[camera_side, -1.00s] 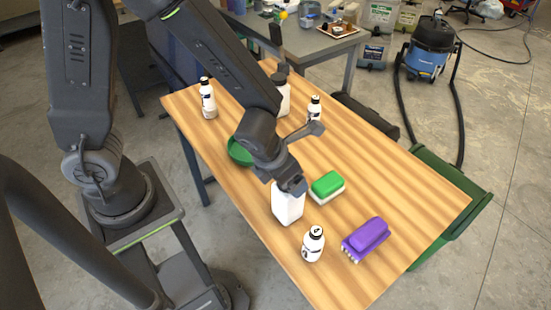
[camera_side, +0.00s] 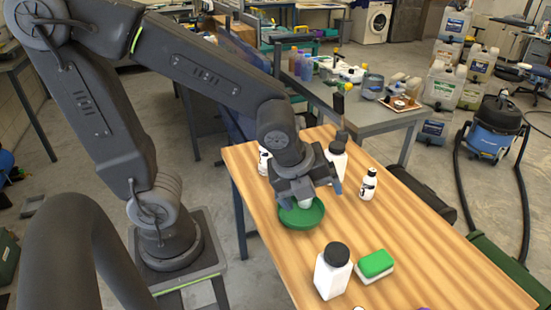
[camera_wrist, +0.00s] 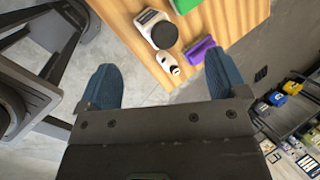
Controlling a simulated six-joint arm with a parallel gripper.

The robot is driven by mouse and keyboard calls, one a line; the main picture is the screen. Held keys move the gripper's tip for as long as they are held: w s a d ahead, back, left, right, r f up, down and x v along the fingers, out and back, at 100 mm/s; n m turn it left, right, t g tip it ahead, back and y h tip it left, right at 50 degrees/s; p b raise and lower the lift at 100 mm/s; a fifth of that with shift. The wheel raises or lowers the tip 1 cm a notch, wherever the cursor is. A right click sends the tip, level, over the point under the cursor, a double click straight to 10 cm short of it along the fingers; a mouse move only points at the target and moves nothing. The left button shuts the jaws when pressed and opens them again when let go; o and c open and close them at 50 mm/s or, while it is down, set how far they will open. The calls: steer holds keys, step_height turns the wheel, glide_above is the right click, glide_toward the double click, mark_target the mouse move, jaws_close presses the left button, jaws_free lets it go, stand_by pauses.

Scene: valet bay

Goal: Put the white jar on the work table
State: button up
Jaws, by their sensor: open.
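The white jar (camera_side: 331,277), a squarish container with a black lid, stands upright on the wooden work table (camera_side: 410,235) in the side view. It also shows in the wrist view (camera_wrist: 149,20), beyond my fingertips. My gripper (camera_side: 311,194) is above the green bowl (camera_side: 312,219), behind and left of the jar and apart from it. In the wrist view the two blue fingers of my gripper (camera_wrist: 163,78) are wide apart with nothing between them. A small white thing shows under my gripper by the bowl; I cannot tell what it is.
A green and white sponge (camera_side: 375,265) lies right of the jar. White bottles (camera_side: 368,184) stand near my gripper. The purple brush (camera_wrist: 199,50) and a small bottle (camera_wrist: 168,63) are near the table edge. The table's right part looks clear.

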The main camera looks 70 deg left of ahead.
steer(key=s+a+r+n, duration=0.2)
steer(key=s+r+n, duration=0.1)
steer(key=n, duration=0.8)
steer(key=s+a+r+n, duration=0.2)
steer(key=s+r+n, duration=0.1)
steer(key=n, duration=0.8)
steer(key=shift+s+a+r+t, duration=0.2)
steer(key=shift+r+t, duration=0.1)
steer(key=shift+r, duration=0.5)
